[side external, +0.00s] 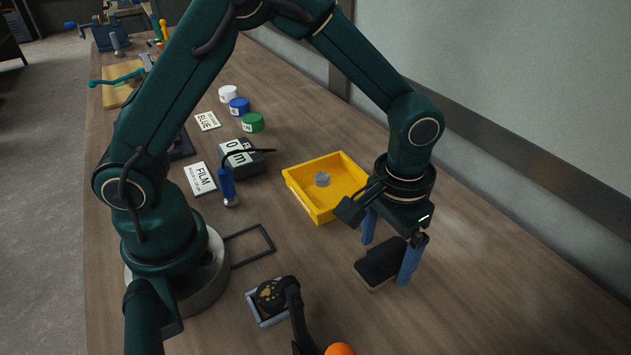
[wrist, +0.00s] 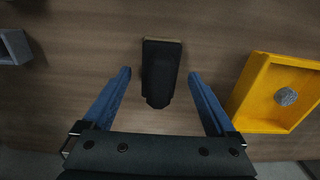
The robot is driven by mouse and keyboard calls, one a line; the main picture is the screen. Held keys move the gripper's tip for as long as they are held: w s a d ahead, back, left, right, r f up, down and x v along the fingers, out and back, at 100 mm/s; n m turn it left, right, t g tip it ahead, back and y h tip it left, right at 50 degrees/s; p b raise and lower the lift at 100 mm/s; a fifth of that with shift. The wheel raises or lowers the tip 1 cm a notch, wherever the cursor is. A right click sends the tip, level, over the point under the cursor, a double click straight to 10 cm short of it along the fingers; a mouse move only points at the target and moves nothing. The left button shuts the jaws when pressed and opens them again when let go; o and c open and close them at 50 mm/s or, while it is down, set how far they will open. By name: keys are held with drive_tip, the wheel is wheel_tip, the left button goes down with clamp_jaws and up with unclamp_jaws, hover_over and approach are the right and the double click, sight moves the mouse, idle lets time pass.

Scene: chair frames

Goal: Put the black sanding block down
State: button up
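The black sanding block (side external: 376,268) has a tan underside edge and appears to rest on the wooden table, in front of the yellow tray in the side view. My gripper (side external: 385,263) points down over it, with its blue fingers spread to either side. In the wrist view the block (wrist: 161,66) lies between the fingertips of my gripper (wrist: 159,74), with a clear gap on both sides. The gripper is open and holds nothing. The exact height of the fingertips above the table is hard to tell.
A yellow tray (side external: 293,190) holding a small grey piece (side external: 322,179) stands close beside my gripper. A grey holder (side external: 262,318) with a dark round item, a black frame (side external: 268,237), a blue-handled tool (side external: 227,187) and a meter (side external: 243,159) stand left. Table right of the block is clear.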

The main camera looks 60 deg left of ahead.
sight(386, 248)
wheel_tip(386, 248, up, 12)
drive_tip(key=s+a+r+t, duration=0.1)
drive_tip(key=s+a+t, duration=0.4)
drive_tip(key=s+a, duration=0.5)
drive_tip(key=shift+s+a+r, duration=0.25)
drive_tip(key=shift+s+r, duration=0.1)
drive_tip(key=shift+s, duration=0.25)
idle(1.3)
drive_tip(key=shift+o, duration=0.4)
